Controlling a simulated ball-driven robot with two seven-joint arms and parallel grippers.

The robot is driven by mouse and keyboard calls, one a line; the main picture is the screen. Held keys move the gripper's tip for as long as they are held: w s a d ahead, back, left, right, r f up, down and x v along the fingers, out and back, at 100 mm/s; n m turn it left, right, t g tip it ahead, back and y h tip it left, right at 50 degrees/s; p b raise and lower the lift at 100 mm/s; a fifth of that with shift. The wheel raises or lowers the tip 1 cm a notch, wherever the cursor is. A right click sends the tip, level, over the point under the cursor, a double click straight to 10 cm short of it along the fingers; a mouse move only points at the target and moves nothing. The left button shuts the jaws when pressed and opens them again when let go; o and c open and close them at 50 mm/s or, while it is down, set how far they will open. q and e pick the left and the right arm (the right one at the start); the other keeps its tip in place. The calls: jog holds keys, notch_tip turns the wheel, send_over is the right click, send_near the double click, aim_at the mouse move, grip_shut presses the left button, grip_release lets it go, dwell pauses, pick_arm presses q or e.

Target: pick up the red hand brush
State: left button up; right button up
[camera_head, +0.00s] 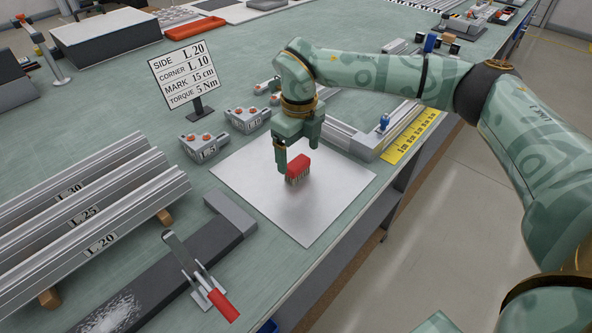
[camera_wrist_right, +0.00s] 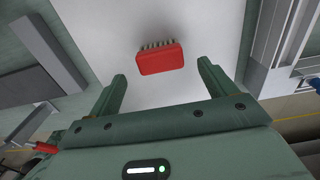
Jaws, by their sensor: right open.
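The red hand brush (camera_head: 299,164) is a small red block with pale bristles pointing down, over the bare metal sheet (camera_head: 262,205). It also shows in the right wrist view (camera_wrist_right: 162,60), with its bristles toward the top of the picture. My right gripper (camera_head: 298,156) is open at the brush. In the right wrist view its two fingertips (camera_wrist_right: 162,70) are on either side of the brush, with a gap at each side and the brush slightly beyond them. Part of the brush is hidden behind a finger in the head view. My left gripper is not in view.
Aluminium profiles (camera_head: 95,200) lie at the left. Grey blocks with red knobs (camera_head: 203,147) and a sign (camera_head: 184,75) stand behind the sheet. A rail (camera_head: 350,140) runs right of it, near the table edge.

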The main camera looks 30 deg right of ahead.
aim_at(298, 162)
jog(key=f, duration=0.1)
jog(key=f+b, duration=0.1)
jog(key=f, duration=0.1)
jog(key=f+b, duration=0.1)
jog(key=f, duration=0.1)
jog(key=shift+w+f, duration=0.25)
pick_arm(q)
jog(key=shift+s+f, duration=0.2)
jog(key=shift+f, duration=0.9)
pick_arm(e)
jog(key=shift+r, duration=0.15)
jog(key=c, duration=1.1)
